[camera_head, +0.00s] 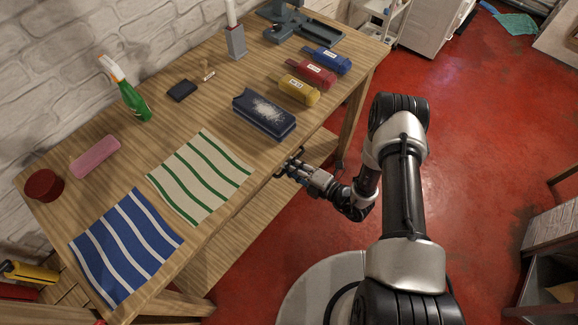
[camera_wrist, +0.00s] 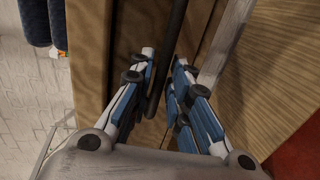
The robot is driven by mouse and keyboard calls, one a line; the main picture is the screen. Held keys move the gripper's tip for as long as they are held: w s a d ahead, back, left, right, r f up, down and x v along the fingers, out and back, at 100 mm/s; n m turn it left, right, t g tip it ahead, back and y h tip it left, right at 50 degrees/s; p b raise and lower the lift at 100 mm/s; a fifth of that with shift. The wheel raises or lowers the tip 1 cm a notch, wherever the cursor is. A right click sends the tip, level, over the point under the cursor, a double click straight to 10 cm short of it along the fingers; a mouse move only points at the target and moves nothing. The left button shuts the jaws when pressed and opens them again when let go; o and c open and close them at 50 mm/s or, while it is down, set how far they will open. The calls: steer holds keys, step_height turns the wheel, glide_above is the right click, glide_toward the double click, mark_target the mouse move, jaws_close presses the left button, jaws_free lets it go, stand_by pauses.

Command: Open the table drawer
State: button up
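The wooden table (camera_head: 225,85) fills the left of the head view. My gripper (camera_head: 290,167) is at its front edge, just beyond the striped cloths, reaching in from the right. In the wrist view, my gripper (camera_wrist: 165,58) has two blue-and-grey fingers standing apart. A dark bar-shaped handle (camera_wrist: 174,35) runs between them, in front of a brown wooden face (camera_wrist: 128,28) that looks like the drawer front. The fingers look open around the handle; I cannot tell whether either touches it. The drawer's outline is mostly hidden, and no open drawer shows.
Red floor (camera_head: 480,150) lies open to the right.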

steer(key=shift+w+a+f, duration=0.1)
steer(key=shift+w+a, duration=0.25)
steer(key=shift+a, duration=0.15)
steer(key=shift+c, duration=0.4)
jaws_close()
